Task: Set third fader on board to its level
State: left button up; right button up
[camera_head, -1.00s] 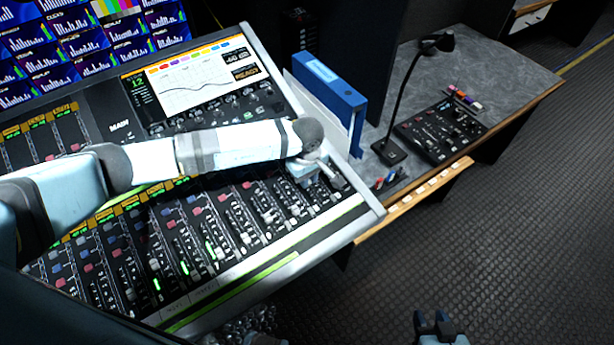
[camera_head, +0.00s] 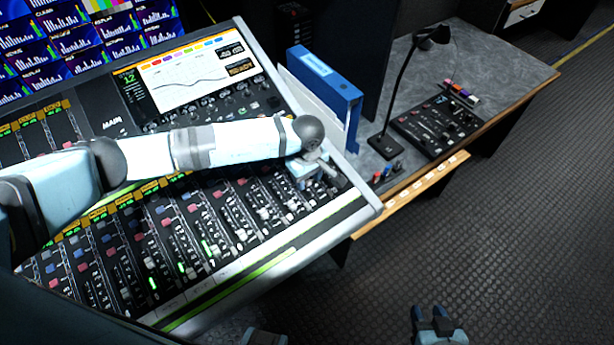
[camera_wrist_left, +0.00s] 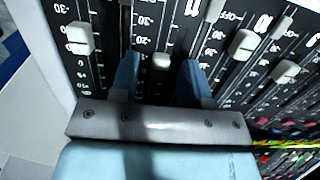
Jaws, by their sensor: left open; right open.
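The mixing board (camera_head: 255,262) fills the left and middle of the head view, with rows of fader strips. My left gripper (camera_head: 326,172) is over the board's right end. In the left wrist view my left gripper (camera_wrist_left: 158,66) is open, its two blue fingers on either side of a small white fader cap (camera_wrist_left: 161,61), with gaps beside it. Another fader cap (camera_wrist_left: 79,38) is to the left, and more caps (camera_wrist_left: 243,44) are to the right. I cannot tell which one is the third fader. My right gripper (camera_head: 430,312) is open and empty, low over the floor.
A blue binder (camera_head: 325,82) stands just beyond the board's right edge. A desk with a lamp (camera_head: 388,148) and a small control panel (camera_head: 440,127) is to the right. The floor (camera_head: 500,260) at lower right is clear.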

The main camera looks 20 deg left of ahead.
pick_arm(q)
notch_tip(320, 180, up, 14)
jog(key=b, duration=0.1)
jog(key=shift+f, duration=0.2)
dwell(0.4)
